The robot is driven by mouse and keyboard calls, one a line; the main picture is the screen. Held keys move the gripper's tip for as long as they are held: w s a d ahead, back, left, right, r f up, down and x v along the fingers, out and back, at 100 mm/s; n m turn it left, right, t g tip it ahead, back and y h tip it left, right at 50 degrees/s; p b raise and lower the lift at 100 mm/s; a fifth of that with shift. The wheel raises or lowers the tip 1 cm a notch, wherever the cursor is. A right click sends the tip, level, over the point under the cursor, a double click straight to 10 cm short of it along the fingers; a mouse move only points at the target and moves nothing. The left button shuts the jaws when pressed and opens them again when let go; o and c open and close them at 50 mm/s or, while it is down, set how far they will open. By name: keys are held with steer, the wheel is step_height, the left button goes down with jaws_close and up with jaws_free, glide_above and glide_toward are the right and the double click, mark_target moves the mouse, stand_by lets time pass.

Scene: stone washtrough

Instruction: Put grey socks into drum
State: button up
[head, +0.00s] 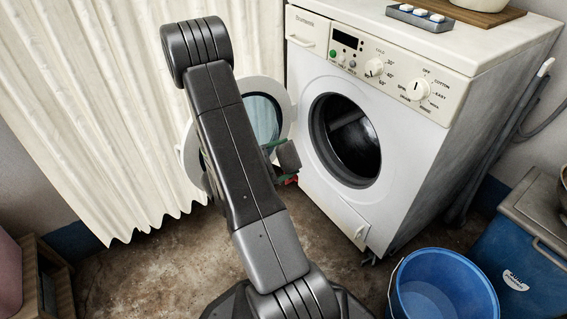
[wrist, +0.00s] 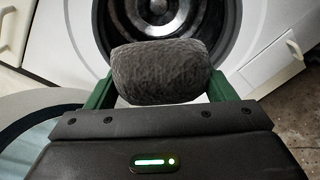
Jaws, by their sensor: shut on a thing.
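The grey socks (wrist: 160,72) are a dark grey rolled bundle between the green fingers of my gripper (wrist: 158,88) in the wrist view. My gripper is shut on them. In the head view the grey bundle (head: 288,155) shows just left of the washing machine's opening, partly behind my arm. The drum (head: 346,140) is a dark round opening in the white machine's front. In the wrist view the drum (wrist: 158,12) lies straight beyond the socks, and they overlap its lower edge in the picture. The inside of the drum is dark.
The machine's round door (head: 265,118) stands open to the left, close to my gripper and partly behind my arm. A pale curtain (head: 90,110) hangs at the left. A blue bucket (head: 443,285) stands on the floor at the lower right, beside a blue box (head: 530,250).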

steer(key=f+x, duration=0.1)
steer(key=x, duration=4.2)
steer(key=shift+d+f, duration=0.2)
steer(key=shift+d, duration=0.15)
steer(key=shift+w, duration=0.1)
steer(key=o, duration=1)
steer(key=p+v, duration=0.4)
steer(key=v, duration=1)
steer(key=shift+w, duration=0.1)
steer(key=shift+f, duration=0.1)
